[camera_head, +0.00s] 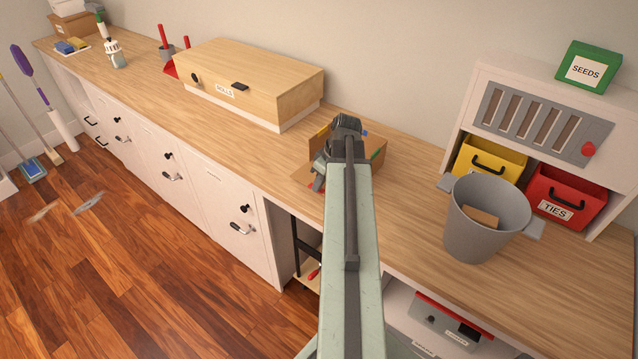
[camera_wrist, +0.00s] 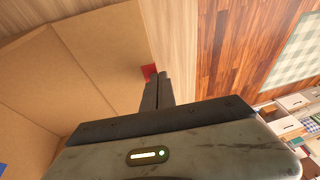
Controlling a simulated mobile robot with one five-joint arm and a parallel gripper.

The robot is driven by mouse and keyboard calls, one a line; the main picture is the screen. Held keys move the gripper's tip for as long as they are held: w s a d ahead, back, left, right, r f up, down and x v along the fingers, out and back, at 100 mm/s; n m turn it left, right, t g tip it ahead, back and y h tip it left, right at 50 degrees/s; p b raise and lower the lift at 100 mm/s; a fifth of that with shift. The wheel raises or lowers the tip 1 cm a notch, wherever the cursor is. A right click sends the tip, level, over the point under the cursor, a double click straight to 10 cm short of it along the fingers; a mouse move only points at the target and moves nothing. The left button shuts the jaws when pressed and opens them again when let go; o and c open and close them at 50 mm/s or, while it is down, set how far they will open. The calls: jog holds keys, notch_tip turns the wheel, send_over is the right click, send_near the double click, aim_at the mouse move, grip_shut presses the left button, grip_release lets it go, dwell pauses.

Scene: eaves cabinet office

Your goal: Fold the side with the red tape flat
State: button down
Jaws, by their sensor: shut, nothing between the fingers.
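A brown cardboard piece (camera_head: 373,168) with upright sides lies on the wooden counter, partly hidden behind my arm. Its sides carry coloured tape: yellow at the left, blue at the back, green at the right. The red tape (camera_wrist: 149,72) is on the outer edge of the near-left side (camera_wrist: 100,45), which leans outward, low over the counter; whether it lies fully flat I cannot tell. In the head view that side shows beside my gripper (camera_head: 318,184). In the wrist view my gripper (camera_wrist: 157,92) is shut and empty, its tips at the red tape; contact is unclear.
On the wooden counter (camera_head: 240,130), a wooden box (camera_head: 250,75) stands behind left. A grey bucket (camera_head: 465,235) stands at right, before yellow (camera_head: 490,165) and red (camera_head: 565,195) bins. The counter's front edge is close to the cardboard.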

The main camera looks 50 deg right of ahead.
jog(key=shift+a+f, duration=0.15)
jog(key=shift+f, duration=0.2)
jog(key=shift+r+p, duration=1.45)
jog(key=shift+p, duration=0.15)
jog(key=s+a+r+p, duration=0.2)
jog(key=s+r+p, duration=0.1)
jog(key=r+p, duration=0.9)
